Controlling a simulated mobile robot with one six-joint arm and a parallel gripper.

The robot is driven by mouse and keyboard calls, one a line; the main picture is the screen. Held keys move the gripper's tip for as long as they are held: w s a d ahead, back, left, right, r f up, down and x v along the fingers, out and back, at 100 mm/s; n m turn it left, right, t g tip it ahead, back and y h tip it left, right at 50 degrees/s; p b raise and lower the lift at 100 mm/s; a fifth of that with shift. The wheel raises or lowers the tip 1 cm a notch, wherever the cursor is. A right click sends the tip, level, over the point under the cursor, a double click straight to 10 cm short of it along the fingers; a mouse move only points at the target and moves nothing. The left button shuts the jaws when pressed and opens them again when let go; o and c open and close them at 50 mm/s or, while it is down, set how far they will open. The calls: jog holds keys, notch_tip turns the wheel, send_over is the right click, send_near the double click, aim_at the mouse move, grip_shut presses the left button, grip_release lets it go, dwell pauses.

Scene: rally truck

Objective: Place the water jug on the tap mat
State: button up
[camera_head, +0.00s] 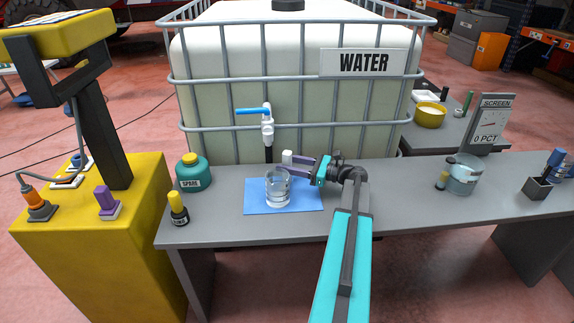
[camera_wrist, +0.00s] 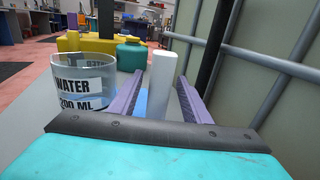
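The clear water jug (camera_head: 277,188) stands upright on the blue tap mat (camera_head: 312,200), below and just in front of the tap (camera_head: 267,125). My gripper (camera_head: 302,162) reaches in from the right, behind the jug. In the wrist view the jug (camera_wrist: 84,90), marked WATER 200 ML, is left of my fingers. A white upright bar (camera_wrist: 163,85), which looks like the jug's handle, stands between my two purple fingers (camera_wrist: 160,98). Gaps show beside it, so the gripper looks open around it. The bar (camera_head: 288,158) also shows near the fingertips in the head view.
The caged WATER tank (camera_head: 290,90) stands close behind the bench (camera_head: 225,226). A green SPARE bottle (camera_head: 193,173) and a yellow-capped bottle (camera_head: 178,208) are left of the mat. Another clear vessel (camera_head: 465,175) and the screen (camera_head: 491,122) are at right. The bench's front right is mostly clear.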

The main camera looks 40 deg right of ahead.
jog(key=shift+r, duration=0.15)
jog(key=shift+s+d, duration=0.1)
jog(key=shift+s, duration=0.15)
jog(key=p+v, duration=0.1)
jog(key=v, duration=1)
jog(key=shift+s+d, duration=0.15)
jog(key=shift+s, duration=0.05)
dwell(0.4)
